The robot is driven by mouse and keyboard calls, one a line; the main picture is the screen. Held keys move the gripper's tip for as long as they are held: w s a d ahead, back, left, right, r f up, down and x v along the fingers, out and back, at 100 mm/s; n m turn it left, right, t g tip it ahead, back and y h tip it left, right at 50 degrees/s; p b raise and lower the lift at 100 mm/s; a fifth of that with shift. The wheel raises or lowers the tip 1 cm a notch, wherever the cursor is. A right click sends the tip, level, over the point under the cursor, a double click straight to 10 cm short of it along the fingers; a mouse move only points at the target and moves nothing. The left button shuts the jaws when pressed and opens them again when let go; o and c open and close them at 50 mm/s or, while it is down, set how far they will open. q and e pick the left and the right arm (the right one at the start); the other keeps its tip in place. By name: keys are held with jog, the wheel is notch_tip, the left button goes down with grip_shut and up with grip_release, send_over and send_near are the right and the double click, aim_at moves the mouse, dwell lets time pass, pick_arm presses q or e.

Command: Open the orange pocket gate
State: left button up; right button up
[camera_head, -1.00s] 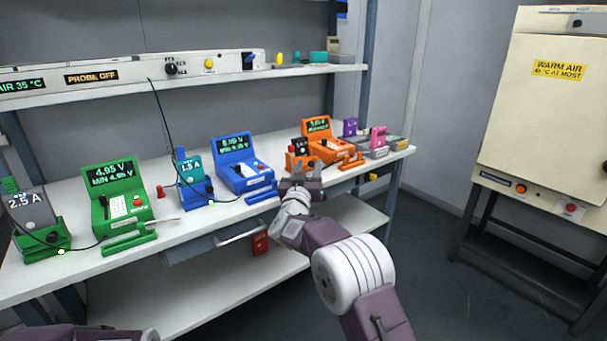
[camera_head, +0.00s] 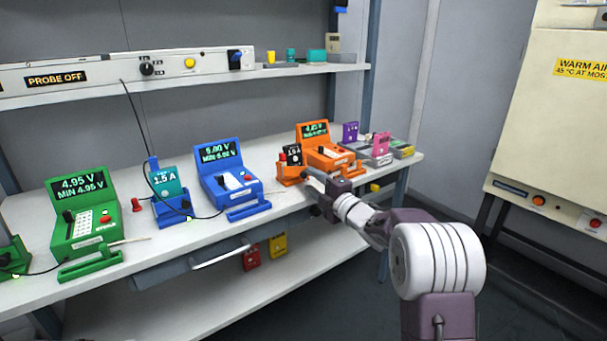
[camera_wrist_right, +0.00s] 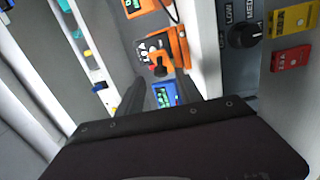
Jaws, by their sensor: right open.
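The orange station (camera_head: 325,156) stands toward the right end of the bench, its small display lit. An orange bar (camera_head: 352,169) lies low at its front right; I cannot tell if this is the gate or how it is set. A small orange holder (camera_head: 288,174) with a black cell (camera_head: 292,156) stands at its left. My right gripper (camera_head: 312,176) is open and empty, just in front of the holder and the station. In the right wrist view its dark fingers (camera_wrist_right: 157,95) point toward the orange holder (camera_wrist_right: 180,48). Contact cannot be told. My left gripper is out of view.
A blue station (camera_head: 228,181) and a green station (camera_head: 85,222) stand to the left on the bench. Purple (camera_head: 350,132) and pink (camera_head: 381,144) cells stand to the right. A drawer handle (camera_head: 221,257) juts from the bench front. A warm-air cabinet (camera_head: 545,130) stands at right.

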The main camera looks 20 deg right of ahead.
aim_at(305, 176)
jog(key=x, duration=0.4)
jog(key=shift+w+a, duration=0.15)
jog(key=shift+w, duration=0.25)
grip_shut()
